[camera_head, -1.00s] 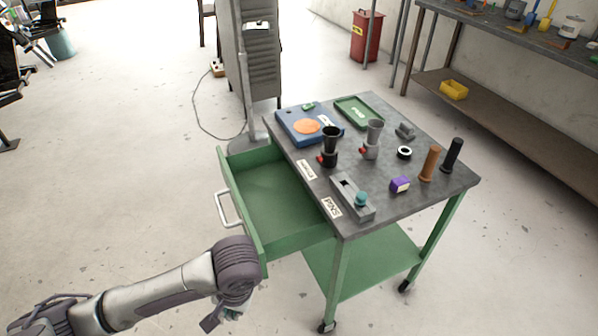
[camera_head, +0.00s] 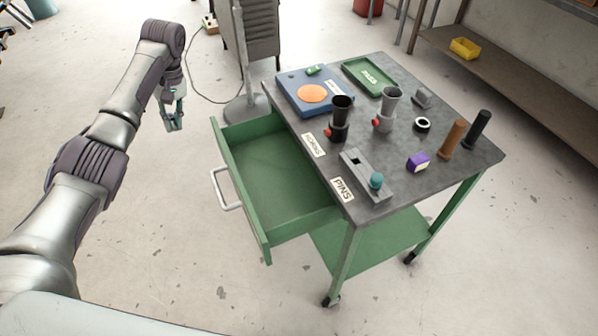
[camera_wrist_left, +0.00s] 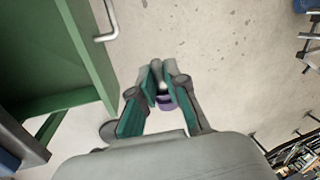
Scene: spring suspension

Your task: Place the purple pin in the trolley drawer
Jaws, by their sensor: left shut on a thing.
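My left gripper (camera_head: 173,122) is at the left of the trolley, out beyond the far end of the drawer and apart from it, with its fingers pointing down. In the left wrist view its fingers are shut on the purple pin (camera_wrist_left: 166,102); only a small purple and pale part shows between the fingertips. The green trolley drawer (camera_head: 275,185) is pulled out to the left and its inside looks empty. Its wall and handle also show at the left of the left wrist view (camera_wrist_left: 82,45). My right gripper is not in view.
A column (camera_head: 245,60) stands behind. Floor left of the drawer is clear.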

